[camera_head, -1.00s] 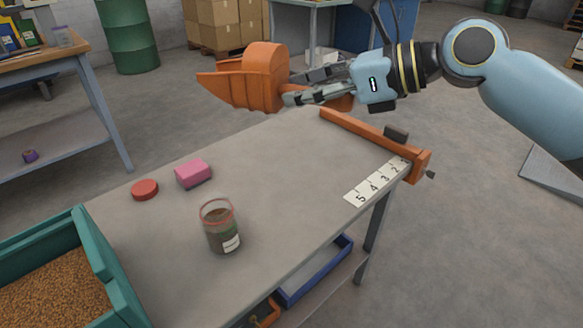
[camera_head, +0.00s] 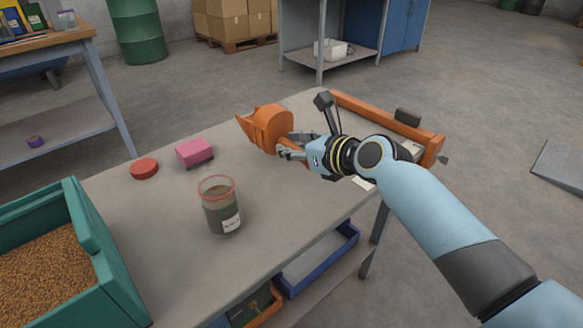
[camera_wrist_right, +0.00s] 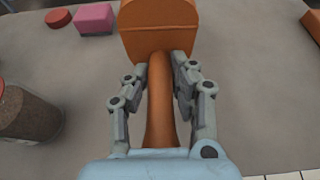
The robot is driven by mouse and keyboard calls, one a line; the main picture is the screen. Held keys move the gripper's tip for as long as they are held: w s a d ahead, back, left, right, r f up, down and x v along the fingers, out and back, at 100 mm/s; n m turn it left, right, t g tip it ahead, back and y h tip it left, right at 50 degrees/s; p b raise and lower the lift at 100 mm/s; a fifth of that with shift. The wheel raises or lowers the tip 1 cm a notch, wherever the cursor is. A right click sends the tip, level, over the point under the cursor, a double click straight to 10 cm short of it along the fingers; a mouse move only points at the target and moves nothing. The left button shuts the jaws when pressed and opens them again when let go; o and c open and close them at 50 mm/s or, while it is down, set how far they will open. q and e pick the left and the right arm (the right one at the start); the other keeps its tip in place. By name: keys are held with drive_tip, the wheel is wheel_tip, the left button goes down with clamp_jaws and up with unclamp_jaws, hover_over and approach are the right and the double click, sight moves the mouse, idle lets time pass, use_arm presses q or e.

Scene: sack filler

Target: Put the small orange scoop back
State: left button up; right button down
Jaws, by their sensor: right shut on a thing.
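The orange scoop (camera_head: 267,126) is at the far part of the grey table, right of the pink block. My right gripper (camera_head: 284,150) is shut on its handle. In the right wrist view the scoop's handle (camera_wrist_right: 160,95) runs between the two fingers of the gripper (camera_wrist_right: 160,75), with the scoop's body (camera_wrist_right: 158,25) beyond them. I cannot tell whether the scoop touches the table top or is just above it. My left gripper is not in view.
A jar of brown contents (camera_head: 221,207), a pink block (camera_head: 195,152) and a red lid (camera_head: 144,168) stand on the table (camera_head: 290,215). A teal bin (camera_head: 95,240) of grain is at left. An orange clamp-like bar (camera_head: 385,120) lies along the far right edge.

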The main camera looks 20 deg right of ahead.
sight(292, 176)
wheel_tip(292, 176, down, 4)
drive_tip(key=shift+f+b, duration=0.1)
drive_tip(key=shift+b, duration=1.05)
drive_tip(key=c, duration=1.1)
unclamp_jaws()
drive_tip(key=shift+s+r, duration=0.15)
drive_tip(key=shift+r, duration=0.05)
drive_tip(key=p+v, duration=0.4)
drive_tip(key=v, duration=0.7)
drive_tip(key=shift+s+d+r, duration=0.1)
drive_tip(key=shift+s+d, duration=0.05)
drive_tip(key=shift+s, duration=0.1)
